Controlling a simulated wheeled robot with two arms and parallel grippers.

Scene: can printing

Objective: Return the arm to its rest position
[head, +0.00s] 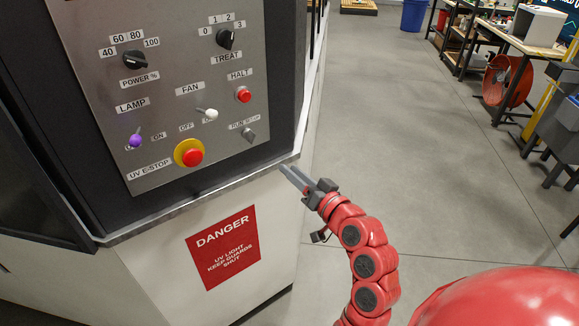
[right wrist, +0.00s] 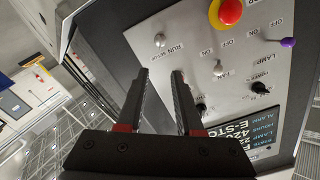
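My right arm (head: 366,262) is red and reaches up from the bottom of the head view toward the control panel. Its grey gripper (head: 290,176) is beside the lower right corner of the panel, near the edge of the machine's ledge. In the right wrist view the two dark fingers of the right gripper (right wrist: 161,76) stand apart with nothing between them. The panel (right wrist: 205,45) shows behind them. I cannot tell the exact distance to it. My left gripper is not in view.
The panel holds a red stop button (head: 193,157), a HALT button (head: 243,95), a RUN/SETUP switch (head: 248,134), a purple-tipped lamp toggle (head: 135,140) and dials. A red danger sign (head: 223,248) is below. Open floor (head: 400,130) lies to the right, with workbenches (head: 510,40) beyond.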

